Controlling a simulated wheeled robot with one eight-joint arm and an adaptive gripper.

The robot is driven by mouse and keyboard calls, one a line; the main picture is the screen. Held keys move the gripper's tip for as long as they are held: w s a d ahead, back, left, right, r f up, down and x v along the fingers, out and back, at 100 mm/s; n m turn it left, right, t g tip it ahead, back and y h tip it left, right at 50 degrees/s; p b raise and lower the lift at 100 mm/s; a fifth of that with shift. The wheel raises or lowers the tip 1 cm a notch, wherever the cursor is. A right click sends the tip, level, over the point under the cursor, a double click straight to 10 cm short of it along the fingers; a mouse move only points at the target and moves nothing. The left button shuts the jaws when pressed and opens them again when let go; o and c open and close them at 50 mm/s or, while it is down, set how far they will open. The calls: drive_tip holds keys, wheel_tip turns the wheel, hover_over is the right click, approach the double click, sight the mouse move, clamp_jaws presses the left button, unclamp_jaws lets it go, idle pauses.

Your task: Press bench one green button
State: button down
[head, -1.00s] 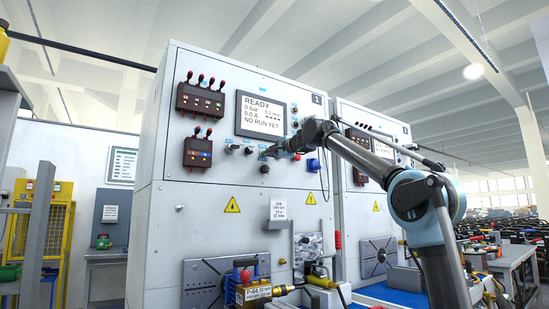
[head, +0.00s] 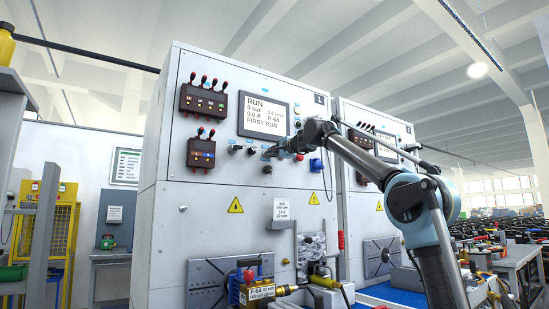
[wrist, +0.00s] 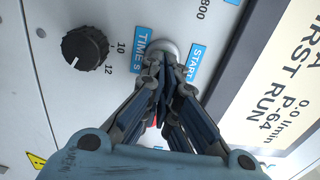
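Bench one (head: 215,220) is the near grey cabinet marked 1. Its screen (head: 264,115) reads RUN, P-64, FIRST RUN; part of the screen also shows in the wrist view (wrist: 285,95). My gripper (head: 270,153) is at the panel just below the screen. In the wrist view my gripper (wrist: 167,68) has its fingers together, with nothing seen held between them. Its tips are at a round silver-rimmed button (wrist: 169,47) beside the blue START label (wrist: 199,63). The fingers hide most of the button, so I see no green and cannot tell contact for certain.
A black knob (wrist: 85,48) with a TIME S label (wrist: 145,50) is beside the button. Dark lever boxes (head: 203,103) are left of the screen. A second bench (head: 378,220) stands to the right. A yellow P-64 part (head: 255,293) is below.

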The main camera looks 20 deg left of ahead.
drive_tip(key=shift+a+f, duration=0.1)
drive_tip(key=v, duration=1.4)
idle(0.5)
approach(300, 157)
drive_tip(key=s+d, duration=0.2)
drive_tip(key=d, duration=0.5)
drive_tip(key=shift+s, duration=0.4)
drive_tip(key=shift+a+f, duration=0.1)
drive_tip(key=x, duration=1.4)
